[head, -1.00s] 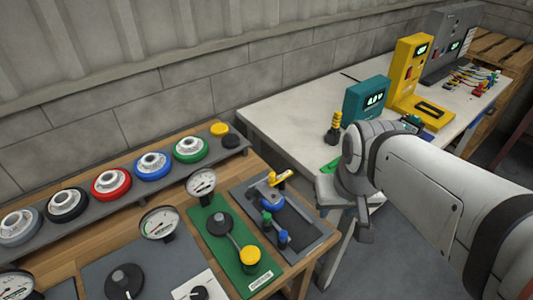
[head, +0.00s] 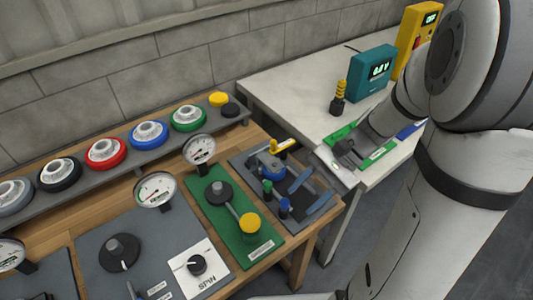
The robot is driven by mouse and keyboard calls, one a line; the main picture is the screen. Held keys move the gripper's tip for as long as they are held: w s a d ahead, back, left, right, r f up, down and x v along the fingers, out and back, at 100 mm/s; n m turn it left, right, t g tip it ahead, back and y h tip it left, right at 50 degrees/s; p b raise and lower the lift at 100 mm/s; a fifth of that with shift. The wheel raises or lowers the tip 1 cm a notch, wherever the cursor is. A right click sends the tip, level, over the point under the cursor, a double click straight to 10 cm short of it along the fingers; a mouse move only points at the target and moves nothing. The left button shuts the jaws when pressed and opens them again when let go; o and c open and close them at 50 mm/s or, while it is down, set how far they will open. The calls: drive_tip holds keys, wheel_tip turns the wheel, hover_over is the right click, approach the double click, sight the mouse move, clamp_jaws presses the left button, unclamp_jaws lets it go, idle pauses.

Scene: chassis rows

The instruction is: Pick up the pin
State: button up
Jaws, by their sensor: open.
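A grey tray (head: 249,157) at the right end of the wooden bench holds small upright pin-like pieces. One has a blue head (head: 285,206) and one a green head (head: 267,187); I cannot tell which is the pin. Behind them in the tray is a blue and grey round fitting (head: 269,168) with a yellow-handled piece (head: 284,146) beside it. My gripper (head: 311,192) is open, its two blue-grey fingers spread over the right part of the tray. It is to the right of the pins, apart from them and empty.
A green plate (head: 232,253) with a yellow knob (head: 249,224) lies left of the tray. Gauges and a rack of coloured dials (head: 105,152) fill the bench. A pale table (head: 287,101) behind carries a teal meter (head: 370,73) and a black-yellow piece (head: 338,98).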

sight(268, 183)
drive_tip(key=w+f+m+y, duration=0.1)
drive_tip(key=w+f+m+y+b, duration=0.1)
drive_tip(key=w+f+m+y, duration=0.1)
drive_tip(key=w+f+m+t+y+b, duration=0.1)
drive_tip(key=y, duration=0.1)
drive_tip(key=shift+w+d+f+m, duration=0.15)
drive_tip(key=shift+w+d+m, duration=0.15)
drive_tip(key=shift+w+d, duration=0.1)
drive_tip(key=w+d+f+m+t+y, duration=0.1)
drive_tip(key=w+d+f+m+t+y+b, duration=0.1)
drive_tip(key=w+m, duration=0.1)
drive_tip(key=w+f+m+t+y, duration=0.1)
drive_tip(key=y, duration=0.1)
drive_tip(key=shift+w+d+f+m, duration=0.1)
drive_tip(key=shift+w+d+m, duration=0.1)
drive_tip(key=shift+d+m, duration=0.15)
drive_tip(key=shift+t, duration=0.3)
drive_tip(key=a, duration=0.6)
drive_tip(key=shift+w+a, duration=0.1)
drive_tip(key=shift+a, duration=0.15)
drive_tip(key=shift+a+f, duration=0.15)
drive_tip(key=shift+a, duration=2.5)
drive_tip(key=shift+c, duration=0.4)
clamp_jaws()
